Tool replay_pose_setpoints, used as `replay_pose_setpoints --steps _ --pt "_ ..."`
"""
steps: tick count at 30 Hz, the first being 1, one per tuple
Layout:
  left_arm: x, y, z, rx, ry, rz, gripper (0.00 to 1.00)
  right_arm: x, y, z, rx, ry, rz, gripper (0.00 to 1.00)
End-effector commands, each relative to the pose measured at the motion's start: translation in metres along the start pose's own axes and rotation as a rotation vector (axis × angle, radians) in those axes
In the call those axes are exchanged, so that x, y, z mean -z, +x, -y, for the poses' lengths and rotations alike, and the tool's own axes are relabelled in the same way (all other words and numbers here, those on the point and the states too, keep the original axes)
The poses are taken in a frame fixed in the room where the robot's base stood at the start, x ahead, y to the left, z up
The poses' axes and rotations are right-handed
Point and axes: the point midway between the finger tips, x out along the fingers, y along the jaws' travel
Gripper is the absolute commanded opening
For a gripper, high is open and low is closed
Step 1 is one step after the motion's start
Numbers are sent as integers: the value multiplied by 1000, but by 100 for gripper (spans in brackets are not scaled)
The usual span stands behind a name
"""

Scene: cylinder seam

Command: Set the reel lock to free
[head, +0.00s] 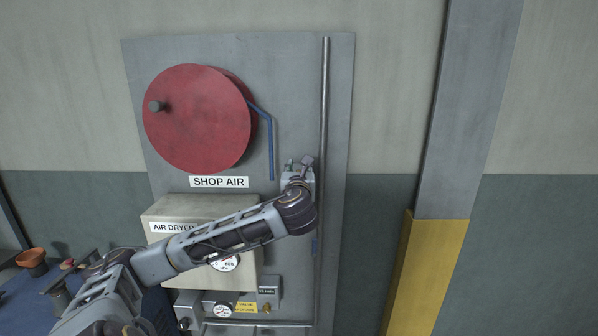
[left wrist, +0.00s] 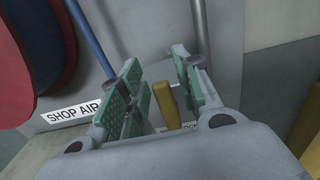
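The red hose reel (head: 197,118) is on the grey wall panel, above the SHOP AIR label; its edge also shows in the left wrist view (left wrist: 30,65). My left gripper (head: 298,163) is at the panel right of that label, with its arm reaching up from the lower left. In the left wrist view, my left gripper (left wrist: 158,75) is open, its green pads apart. A yellow lever (left wrist: 167,104) stands in the gap between them; I cannot tell whether a pad touches it. A white label (left wrist: 178,129) below the lever is mostly hidden. My right gripper is not in view.
A blue hose (head: 271,145) hangs from the reel. A vertical pipe (head: 324,120) runs close to the right of my gripper. The AIR DRYER box (head: 160,212) is below, partly behind my arm. A yellow-based column (head: 430,270) stands right.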

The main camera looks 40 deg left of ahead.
Motion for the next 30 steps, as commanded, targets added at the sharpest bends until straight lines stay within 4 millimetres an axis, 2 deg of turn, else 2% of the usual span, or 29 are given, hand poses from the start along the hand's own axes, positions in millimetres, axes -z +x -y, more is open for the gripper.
replay_pose_setpoints --steps 1,6,20,30 --pt "0 0 0 0 0 0 22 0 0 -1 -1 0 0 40" --pt "0 0 0 0 0 0 0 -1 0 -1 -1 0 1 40" --pt "2 0 -3 0 -46 -1 0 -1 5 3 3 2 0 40" --pt "5 0 -14 -1 -245 -1 0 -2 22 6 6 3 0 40"
